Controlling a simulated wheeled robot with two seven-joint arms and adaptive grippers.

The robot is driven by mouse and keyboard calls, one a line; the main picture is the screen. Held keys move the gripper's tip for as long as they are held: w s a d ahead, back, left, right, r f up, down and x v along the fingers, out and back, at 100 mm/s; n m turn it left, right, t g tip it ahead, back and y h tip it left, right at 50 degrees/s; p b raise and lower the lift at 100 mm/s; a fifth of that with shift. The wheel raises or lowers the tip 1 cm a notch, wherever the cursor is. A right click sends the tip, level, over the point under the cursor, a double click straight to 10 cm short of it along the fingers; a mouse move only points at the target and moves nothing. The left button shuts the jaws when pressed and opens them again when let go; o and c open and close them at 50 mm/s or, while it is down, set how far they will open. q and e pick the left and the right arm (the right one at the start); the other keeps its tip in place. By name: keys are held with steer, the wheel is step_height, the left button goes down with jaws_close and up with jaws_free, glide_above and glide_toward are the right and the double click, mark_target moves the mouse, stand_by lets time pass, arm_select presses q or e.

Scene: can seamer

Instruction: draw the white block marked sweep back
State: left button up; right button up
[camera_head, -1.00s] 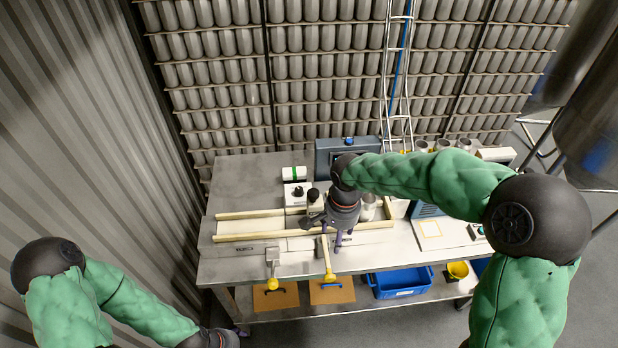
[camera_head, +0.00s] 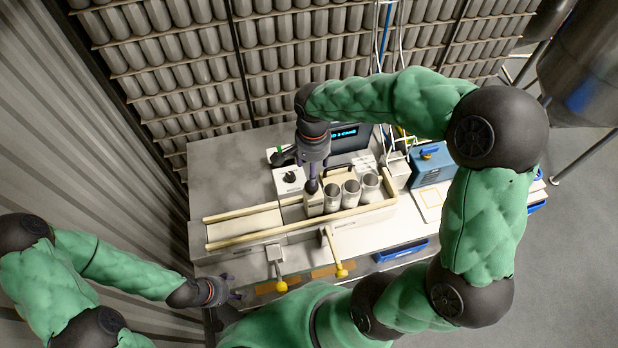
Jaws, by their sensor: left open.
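A pale block (camera_head: 314,204), which looks like the sweep block, sits in the wooden-railed channel (camera_head: 225,240). Its marking is too small to read. Several open grey cans (camera_head: 351,192) stand in the channel just right of it. My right gripper (camera_head: 312,187) points down right over the block, its fingertips at or near the block's top. The fingers look close together, but I cannot tell whether they grip anything. My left gripper (camera_head: 232,290) is open and empty, low at the bench's front left corner, away from the channel.
A white box with a black knob (camera_head: 289,181) stands behind the channel, near a lit display (camera_head: 345,133). Yellow-knobbed levers (camera_head: 341,270) stick out at the front. A blue machine (camera_head: 432,165) stands at right. The bench's back left is clear.

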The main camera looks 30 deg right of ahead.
glide_above(313, 198)
steer(key=w, duration=0.2)
steer(key=f, duration=0.9)
steer(key=shift+d+f, duration=0.15)
steer(key=shift+d, duration=0.15)
jaws_close()
steer(key=shift+a, duration=0.1)
